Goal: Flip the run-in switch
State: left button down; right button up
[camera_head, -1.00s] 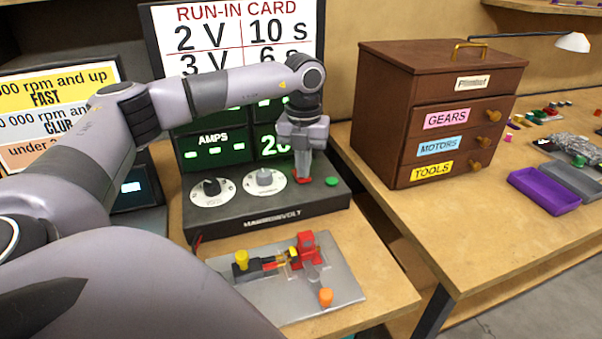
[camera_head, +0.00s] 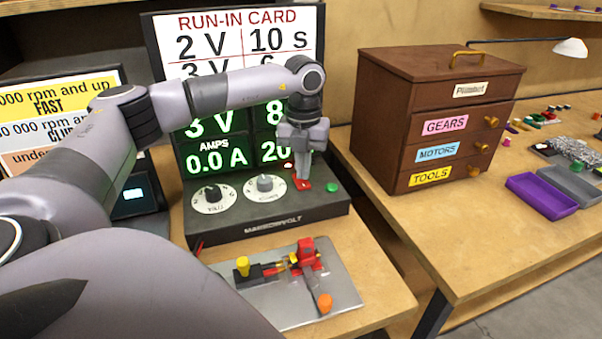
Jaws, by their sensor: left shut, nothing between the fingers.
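The run-in switch (camera_head: 304,186) is a small red part on the front right of the black power supply (camera_head: 250,232). My left gripper (camera_head: 303,181) points down at it, shut and empty, with its fingertips at or just above the red part. I cannot tell whether they touch. The fingers partly cover the switch. The display (camera_head: 215,160) behind the arm is lit green and reads 3 V and 0.0 A, with other numbers partly hidden. My right gripper is not in view.
Two white dials (camera_head: 213,199) and a green button (camera_head: 333,187) flank the switch. In front lies a metal plate (camera_head: 345,290) with a small motor rig and an orange knob (camera_head: 325,303). A brown drawer cabinet (camera_head: 385,120) stands to the right. The run-in card (camera_head: 235,18) is behind.

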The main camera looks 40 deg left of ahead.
aim_at(303, 184)
pick_arm(q)
notch_tip(303, 184, up, 3)
jog(key=shift+f+p, duration=0.15)
jog(key=shift+p, duration=0.75)
jog(key=shift+r+p, duration=1.05)
jog(key=shift+r, duration=0.15)
